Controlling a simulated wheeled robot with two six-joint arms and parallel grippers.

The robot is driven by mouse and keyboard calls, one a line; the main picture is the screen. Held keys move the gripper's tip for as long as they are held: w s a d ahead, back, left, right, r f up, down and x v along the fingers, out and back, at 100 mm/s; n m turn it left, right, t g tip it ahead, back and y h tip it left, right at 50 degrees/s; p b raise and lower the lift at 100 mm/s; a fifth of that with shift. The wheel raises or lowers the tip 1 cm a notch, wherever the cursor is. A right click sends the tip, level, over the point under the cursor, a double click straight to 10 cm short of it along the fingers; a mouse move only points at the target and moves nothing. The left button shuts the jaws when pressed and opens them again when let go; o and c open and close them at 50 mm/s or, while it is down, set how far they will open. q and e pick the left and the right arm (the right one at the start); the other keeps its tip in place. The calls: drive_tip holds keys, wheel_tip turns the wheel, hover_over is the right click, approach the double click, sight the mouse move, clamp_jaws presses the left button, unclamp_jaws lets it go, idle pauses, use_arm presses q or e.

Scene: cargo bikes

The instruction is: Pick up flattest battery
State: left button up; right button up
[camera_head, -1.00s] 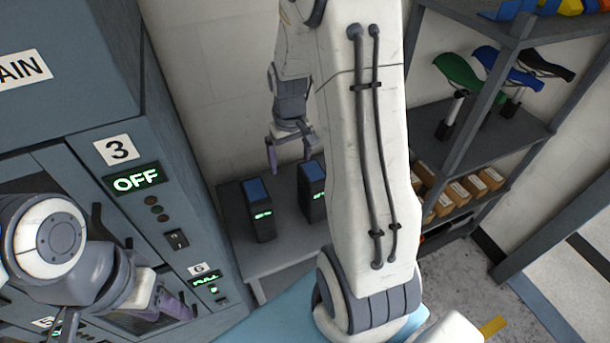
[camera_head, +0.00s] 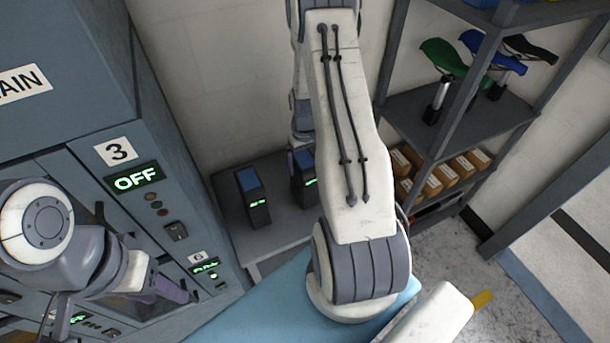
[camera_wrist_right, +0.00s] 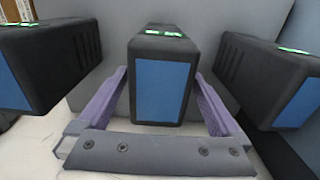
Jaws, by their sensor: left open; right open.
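Black batteries with blue panels and green displays stand on a grey table. In the head view I see a left battery (camera_head: 254,203) and a second battery (camera_head: 304,182) beside my right arm. The right wrist view shows three: a middle battery (camera_wrist_right: 163,90), a left one (camera_wrist_right: 55,60) and a right one (camera_wrist_right: 262,80). My right gripper (camera_wrist_right: 161,78) is open, its purple fingers on either side of the middle battery. In the head view my arm mostly hides that gripper. My left gripper (camera_head: 168,288) is open and empty beside the cabinet. Charge levels are too small to read.
A grey-blue cabinet (camera_head: 150,130) with numbered slots and an OFF display fills the left. A shelf (camera_head: 465,115) with bike saddles (camera_head: 450,60) and small brown boxes (camera_head: 445,172) stands at the right. A grey wall is close behind the batteries.

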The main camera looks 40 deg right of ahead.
drive_tip(key=shift+f, duration=0.85)
drive_tip(key=c, duration=1.5)
drive_tip(key=shift+w+d+r, duration=0.1)
drive_tip(key=shift+w, duration=0.05)
clamp_jaws()
